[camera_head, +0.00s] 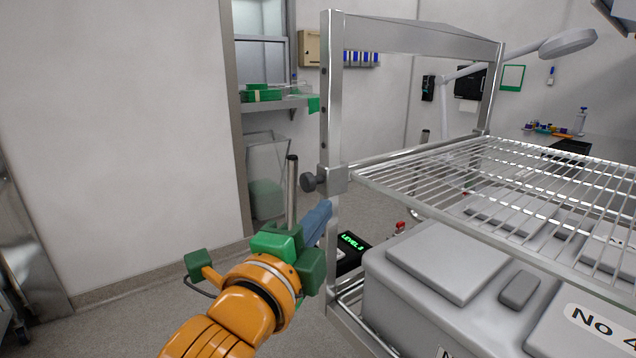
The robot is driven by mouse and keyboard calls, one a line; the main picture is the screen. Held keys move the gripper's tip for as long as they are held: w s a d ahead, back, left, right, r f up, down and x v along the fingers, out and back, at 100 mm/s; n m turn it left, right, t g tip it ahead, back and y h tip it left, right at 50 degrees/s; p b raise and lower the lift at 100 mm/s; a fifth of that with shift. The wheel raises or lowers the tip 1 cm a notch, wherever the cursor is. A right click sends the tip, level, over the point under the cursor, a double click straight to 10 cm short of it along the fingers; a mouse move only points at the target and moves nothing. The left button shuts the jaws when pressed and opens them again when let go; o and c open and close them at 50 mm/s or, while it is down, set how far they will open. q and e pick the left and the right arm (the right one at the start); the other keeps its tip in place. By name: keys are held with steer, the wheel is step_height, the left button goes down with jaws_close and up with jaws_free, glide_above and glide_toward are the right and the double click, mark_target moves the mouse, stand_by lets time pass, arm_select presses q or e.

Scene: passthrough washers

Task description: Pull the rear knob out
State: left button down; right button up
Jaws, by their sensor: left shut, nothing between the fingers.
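A dark grey round knob (309,182) sticks out to the left from a metal bracket (333,179) on the rack's nearest upright post (332,100). I cannot tell whether it is the rear knob. My left gripper (321,213), with an orange wrist, green housing and blue fingers, is shut and empty. Its fingers point up and to the right, and their tips appear just below the knob and bracket, apart from the knob. My right gripper is out of view.
A wire shelf (480,185) extends right from the bracket, above grey lidded bins (430,265). A thin dark-topped rod (292,190) stands left of the knob. Floor is open on the left.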

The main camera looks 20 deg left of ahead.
mark_target(327, 180)
arm_select(q)
steer(key=w+p, duration=0.1)
steer(key=w, duration=0.2)
steer(key=w+p, duration=0.1)
steer(key=w, duration=0.2)
steer(key=w+d+p, duration=0.1)
steer(key=w+p, duration=0.1)
steer(key=w, duration=0.1)
steer(key=shift+w+d+r, duration=0.1)
steer(key=shift+r, duration=0.2)
steer(key=a, duration=0.3)
steer(key=shift+f+p, duration=0.25)
steer(key=shift+p, duration=0.15)
steer(key=shift+s+a, duration=0.3)
steer(key=shift+a, duration=0.25)
steer(key=shift+w+d, duration=0.1)
steer(key=shift+d, duration=0.05)
